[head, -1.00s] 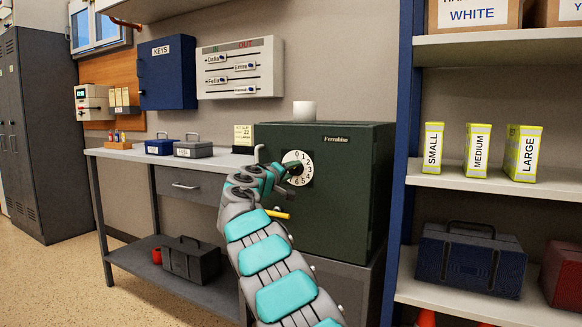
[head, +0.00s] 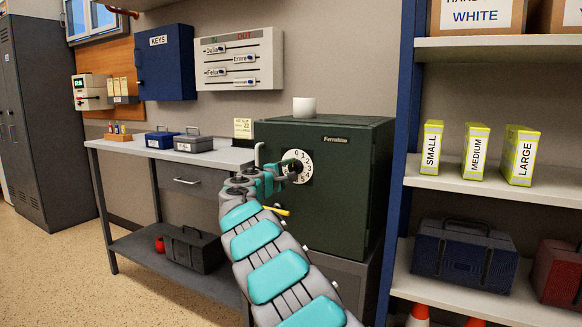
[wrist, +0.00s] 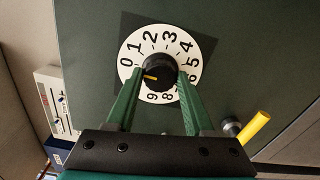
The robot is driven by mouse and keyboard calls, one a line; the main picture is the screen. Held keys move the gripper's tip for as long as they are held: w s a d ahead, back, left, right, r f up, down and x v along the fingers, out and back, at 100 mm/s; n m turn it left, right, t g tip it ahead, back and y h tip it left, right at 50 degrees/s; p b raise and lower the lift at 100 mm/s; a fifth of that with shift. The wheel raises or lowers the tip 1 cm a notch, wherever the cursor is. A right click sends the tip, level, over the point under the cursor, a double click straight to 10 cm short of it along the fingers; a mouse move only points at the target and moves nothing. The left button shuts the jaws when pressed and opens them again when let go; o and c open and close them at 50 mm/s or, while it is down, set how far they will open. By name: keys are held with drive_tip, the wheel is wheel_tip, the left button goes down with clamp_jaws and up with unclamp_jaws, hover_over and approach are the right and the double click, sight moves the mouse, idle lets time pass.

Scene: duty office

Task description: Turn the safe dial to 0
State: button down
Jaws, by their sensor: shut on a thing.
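The safe (head: 345,215) is a dark green box at the end of the bench. Its dial (head: 306,172) is a white numbered disc on the front; in the wrist view the dial (wrist: 135,88) shows several digits, with 0 at the left. My gripper (head: 291,170) is at the dial, its green fingers on either side of the black knob (wrist: 158,72), shut on it. A yellow pointer mark (wrist: 150,77) on the knob points left and slightly down, just below the 0, on the side of the 9. The fingers hide part of the disc.
The yellow-ended safe handle (wrist: 256,124) sticks out close to the right finger. The blue-framed shelf (head: 480,182) is right of the safe; the bench (head: 110,146) with small boxes is left.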

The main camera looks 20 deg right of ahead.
idle(0.4)
drive_tip(key=shift+a, duration=0.1)
drive_tip(key=shift+c, duration=1.4)
unclamp_jaws()
drive_tip(key=b+v, duration=0.1)
drive_tip(key=v, duration=0.6)
drive_tip(key=shift+s+a, duration=0.2)
drive_tip(key=shift+a, duration=0.1)
